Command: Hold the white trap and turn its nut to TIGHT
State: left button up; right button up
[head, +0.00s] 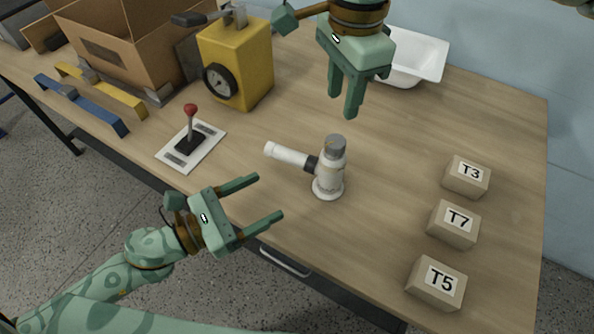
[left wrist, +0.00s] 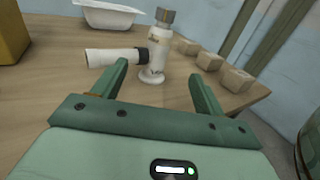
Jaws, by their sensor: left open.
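The white trap (head: 328,180) stands upright on the wooden table, with a white side pipe (head: 286,154) pointing left. A black collar (head: 311,164) joins pipe and body, and a grey cap (head: 334,143) sits on top. I cannot tell which is the nut, and no TIGHT mark is readable. The trap body (left wrist: 157,58) also shows in the left wrist view, beyond the fingertips. My left gripper (head: 270,197) is open and empty, left of the trap and apart from it. My right gripper (head: 342,105) points down behind and above the trap, empty, fingers apart.
Blocks marked T3 (head: 467,178), T7 (head: 453,224) and T5 (head: 436,284) stand at the right. A red-knobbed lever plate (head: 175,157), yellow box with dial (head: 250,70), and cardboard box (head: 150,50) are left. A white basin (head: 425,55) is at the back.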

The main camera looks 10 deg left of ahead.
aim_at(321, 167)
pick_arm(q)
jog(key=x, duration=1.6)
jog(key=shift+w, duration=0.1)
